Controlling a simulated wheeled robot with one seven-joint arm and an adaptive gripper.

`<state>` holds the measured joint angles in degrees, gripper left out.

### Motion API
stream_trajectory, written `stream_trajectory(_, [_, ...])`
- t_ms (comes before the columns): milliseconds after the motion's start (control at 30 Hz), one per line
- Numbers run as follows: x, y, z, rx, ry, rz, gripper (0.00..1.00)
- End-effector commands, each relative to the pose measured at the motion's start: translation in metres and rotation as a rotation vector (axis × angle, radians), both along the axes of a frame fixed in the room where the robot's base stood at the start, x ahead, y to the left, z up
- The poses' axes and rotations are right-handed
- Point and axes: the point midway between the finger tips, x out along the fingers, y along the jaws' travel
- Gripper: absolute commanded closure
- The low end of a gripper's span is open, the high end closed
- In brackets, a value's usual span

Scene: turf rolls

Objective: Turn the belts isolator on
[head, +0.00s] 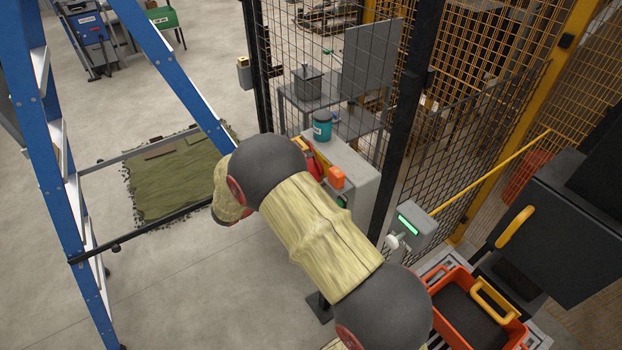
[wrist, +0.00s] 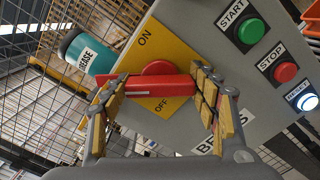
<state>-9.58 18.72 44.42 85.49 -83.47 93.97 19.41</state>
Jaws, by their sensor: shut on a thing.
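The belts isolator is a red rotary handle (wrist: 150,86) on a yellow plate (wrist: 188,52) marked ON and OFF, with a partly hidden label beginning "BE" beside it. In the wrist view the handle's bar lies level across the picture, between the two words, with OFF just below it. My gripper (wrist: 160,85) is shut on the handle, with one padded finger at each end of the bar. In the head view my arm hides the gripper and most of the isolator.
The grey control box (head: 352,160) also carries a green START button (wrist: 250,31), a red STOP button (wrist: 285,72) and a lit button (wrist: 307,102). A teal grease tub (head: 322,126) stands on top. Mesh fencing (head: 415,130) runs close behind; a blue ladder (head: 45,120) stands left.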

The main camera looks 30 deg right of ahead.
Motion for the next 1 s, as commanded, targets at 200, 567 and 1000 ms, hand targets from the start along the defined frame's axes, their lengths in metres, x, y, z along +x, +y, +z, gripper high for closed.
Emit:
stream_trajectory(200, [-0.0001,0.0000,-0.0050,0.007,-0.208,0.000,0.65])
stream_trajectory(567, [-0.0002,0.0000,-0.0046,0.018,-0.508,0.001,0.65])
stream_trajectory(1000, [-0.0002,0.0000,-0.0027,0.024,-0.687,0.001,0.65])
